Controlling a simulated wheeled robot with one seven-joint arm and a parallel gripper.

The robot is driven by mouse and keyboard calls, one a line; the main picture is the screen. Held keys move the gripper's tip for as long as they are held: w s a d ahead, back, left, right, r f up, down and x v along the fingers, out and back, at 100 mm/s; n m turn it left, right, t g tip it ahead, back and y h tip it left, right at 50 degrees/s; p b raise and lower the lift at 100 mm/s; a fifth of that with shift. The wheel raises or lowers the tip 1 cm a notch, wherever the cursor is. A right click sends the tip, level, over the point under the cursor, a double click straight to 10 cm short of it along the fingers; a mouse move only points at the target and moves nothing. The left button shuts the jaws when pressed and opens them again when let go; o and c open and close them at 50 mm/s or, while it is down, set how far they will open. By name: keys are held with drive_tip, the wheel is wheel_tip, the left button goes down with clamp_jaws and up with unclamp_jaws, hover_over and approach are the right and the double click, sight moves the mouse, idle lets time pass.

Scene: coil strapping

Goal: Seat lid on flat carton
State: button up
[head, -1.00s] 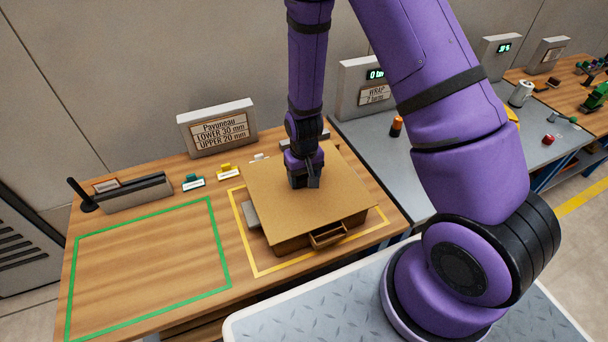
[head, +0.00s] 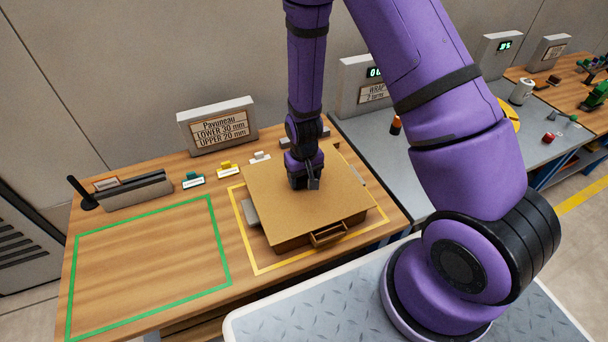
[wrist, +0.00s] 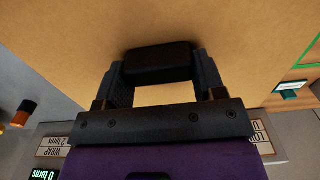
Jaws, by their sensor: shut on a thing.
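The lid (head: 280,215) is a flat brown board. It lies over the flat carton (head: 292,243), whose brown side and front handle show below the lid's front edge. Whether the lid is fully down on the carton I cannot tell. My gripper (head: 306,184) is above the lid, towards its back. In the wrist view my gripper (wrist: 162,75) is shut on a dark knob (wrist: 160,58) on the lid (wrist: 90,35). The inside of the carton is hidden by the lid.
A yellow outline (head: 257,270) surrounds the carton on the wooden table. A green outline (head: 228,270) to the left encloses clear table. A sign (head: 218,128) and small labelled pieces (head: 193,180) stand behind. A grey part (head: 250,213) sits at the carton's left side.

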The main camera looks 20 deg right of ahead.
drive_tip(key=shift+f, duration=0.1)
drive_tip(key=o, duration=1)
wheel_tip(320, 180, up, 11)
drive_tip(key=s+d+r+t, duration=0.1)
drive_tip(key=s+d+r, duration=0.1)
drive_tip(key=r, duration=0.8)
drive_tip(key=s+d+r+t, duration=0.1)
drive_tip(key=s+r, duration=0.2)
drive_tip(key=r, duration=0.8)
drive_tip(key=s+d+r+t, duration=0.1)
drive_tip(key=s+r, duration=0.3)
drive_tip(key=s, duration=0.1)
drive_tip(key=s+d+r+t, duration=0.1)
drive_tip(key=s+r, duration=0.4)
drive_tip(key=s, duration=0.1)
drive_tip(key=s+d+r+t, duration=0.1)
drive_tip(key=s+d+r, duration=0.1)
drive_tip(key=s+r, duration=0.2)
drive_tip(key=shift+s+r, duration=0.2)
drive_tip(key=shift+s, duration=0.65)
